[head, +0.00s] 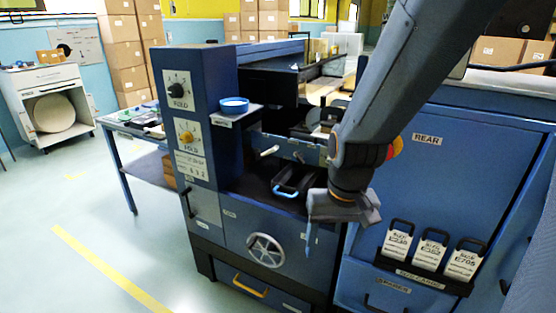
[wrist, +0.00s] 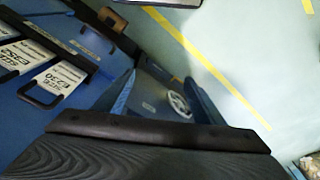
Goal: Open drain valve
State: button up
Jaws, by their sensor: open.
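A pale spoked handwheel (head: 265,250) is on the lower blue front panel of the machine in the head view. It is the only valve-like wheel I see; the small labels by it are too small to read. It also shows in the wrist view (wrist: 178,104), between my fingers but farther away. My gripper (head: 325,224) is open and empty, pointing down to the right of the wheel and apart from it. In the wrist view my two blue fingers (wrist: 163,95) stand spread. Whether the valve is open or closed I cannot tell.
A drawer with a yellow handle (head: 250,286) lies below the wheel. Two knobs (head: 178,84) are on the upper left panel. A blue dish (head: 234,105) sits on a small shelf. Size cards (head: 430,250) stand at right. The floor (head: 60,220) at left is clear.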

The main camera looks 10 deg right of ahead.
jog(key=w+a+f+m+t+b, duration=0.1)
jog(key=w+a+m+t, duration=0.25)
jog(key=w, duration=0.85)
jog(key=w+a+f+m+t+b, duration=0.15)
jog(key=w+t, duration=0.25)
jog(key=w, duration=0.9)
jog(key=m+t+h+b, duration=0.1)
jog(key=m+t+h, duration=0.5)
jog(key=m+h, duration=0.45)
send_near(299, 159)
jog(key=w, duration=0.2)
jog(key=shift+h, duration=0.25)
jog(key=x, duration=0.7)
jog(key=shift+d, duration=0.5)
jog(key=shift+c, duration=0.3)
jog(key=c, duration=1)
